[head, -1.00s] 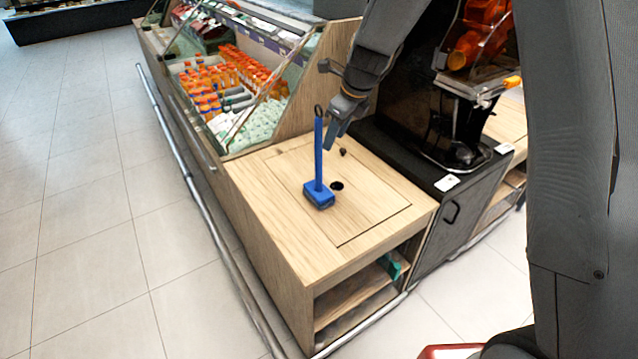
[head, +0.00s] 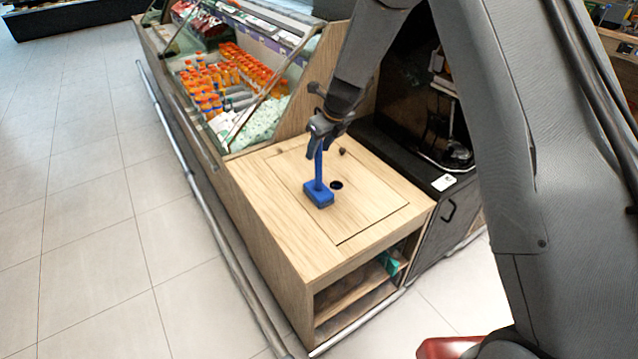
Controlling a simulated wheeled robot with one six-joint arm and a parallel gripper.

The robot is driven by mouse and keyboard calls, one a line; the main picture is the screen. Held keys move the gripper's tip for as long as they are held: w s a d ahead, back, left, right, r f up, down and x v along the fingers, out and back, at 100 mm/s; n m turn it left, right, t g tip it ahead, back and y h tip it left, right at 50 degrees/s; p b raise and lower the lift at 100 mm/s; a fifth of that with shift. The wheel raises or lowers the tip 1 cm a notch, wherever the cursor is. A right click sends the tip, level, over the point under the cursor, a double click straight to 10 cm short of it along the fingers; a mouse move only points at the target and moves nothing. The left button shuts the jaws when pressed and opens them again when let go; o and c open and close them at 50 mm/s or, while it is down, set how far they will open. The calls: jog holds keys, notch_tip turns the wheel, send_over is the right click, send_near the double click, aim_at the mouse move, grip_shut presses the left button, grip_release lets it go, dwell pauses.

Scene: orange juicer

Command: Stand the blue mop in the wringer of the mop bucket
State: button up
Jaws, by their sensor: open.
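The blue mop (head: 319,192) stands upright on the light wooden counter, its block-shaped head down and its thin handle up. My gripper (head: 318,146) is at the top of the handle and hides the upper end of it. The jaws are open, with the handle appearing between or just behind the fingers; I cannot tell which. A red thing (head: 452,347) shows in part at the bottom edge, partly covered by my arm; I cannot tell whether it is the mop bucket. No wringer can be made out.
The wooden counter (head: 285,232) has a dark round hole (head: 337,185) beside the mop head and a small dark knob (head: 342,152). A glass-fronted display case with bottles (head: 225,75) stands behind left. A black cabinet (head: 440,205) adjoins at right. The tiled floor at left is clear.

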jog(key=shift+a+f, duration=0.1)
jog(key=shift+f, duration=0.2)
grip_shut()
jog(key=shift+w+r, duration=0.1)
dwell(1.2)
